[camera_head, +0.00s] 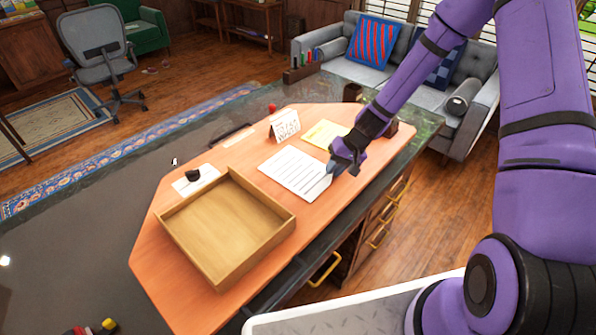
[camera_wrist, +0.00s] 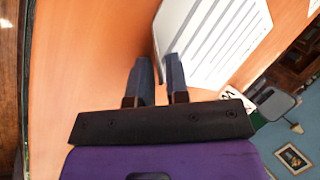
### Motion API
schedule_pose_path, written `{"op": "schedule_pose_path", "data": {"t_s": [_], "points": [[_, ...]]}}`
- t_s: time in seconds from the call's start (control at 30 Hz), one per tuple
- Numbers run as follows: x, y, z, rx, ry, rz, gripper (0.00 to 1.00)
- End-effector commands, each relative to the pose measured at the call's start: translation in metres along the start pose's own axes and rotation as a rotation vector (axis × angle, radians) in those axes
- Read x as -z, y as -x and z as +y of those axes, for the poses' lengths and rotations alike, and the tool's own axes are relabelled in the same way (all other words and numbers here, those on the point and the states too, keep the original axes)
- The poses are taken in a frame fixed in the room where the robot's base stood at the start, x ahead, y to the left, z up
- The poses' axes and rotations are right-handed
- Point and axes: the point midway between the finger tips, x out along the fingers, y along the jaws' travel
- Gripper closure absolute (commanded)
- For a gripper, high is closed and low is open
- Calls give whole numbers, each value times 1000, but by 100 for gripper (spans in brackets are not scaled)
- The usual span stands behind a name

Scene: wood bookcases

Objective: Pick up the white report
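The white report (camera_head: 292,174), a sheet with dark printed lines, lies on the orange desk top in the head view. It fills the upper middle of the wrist view (camera_wrist: 215,42). My gripper (camera_head: 335,171) is low over the desk at the report's right end, pointing down. In the wrist view my gripper's two fingers (camera_wrist: 160,72) stand a narrow gap apart, with the report's near edge reaching in between them. I cannot tell whether they press on it. The report's right corner is partly hidden by the fingers.
An open wooden tray (camera_head: 281,233) stands on the desk to the left. A black stamp-like object (camera_head: 193,174) sits further left. The desk's front edge is close to my gripper.

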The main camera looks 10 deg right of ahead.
Motion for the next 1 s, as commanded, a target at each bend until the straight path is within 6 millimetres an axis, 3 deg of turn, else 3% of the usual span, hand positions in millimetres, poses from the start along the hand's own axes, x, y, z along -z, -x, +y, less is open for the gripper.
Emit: {"op": "schedule_pose_path", "data": {"t_s": [0.23,0.33,0.77,1.0], "points": [[0,-2,0,0,0,1,84],[0,-2,0,0,0,1,100],[1,0,-1,0,1,2,100],[1,15,-9,-1,2,4,100]]}}
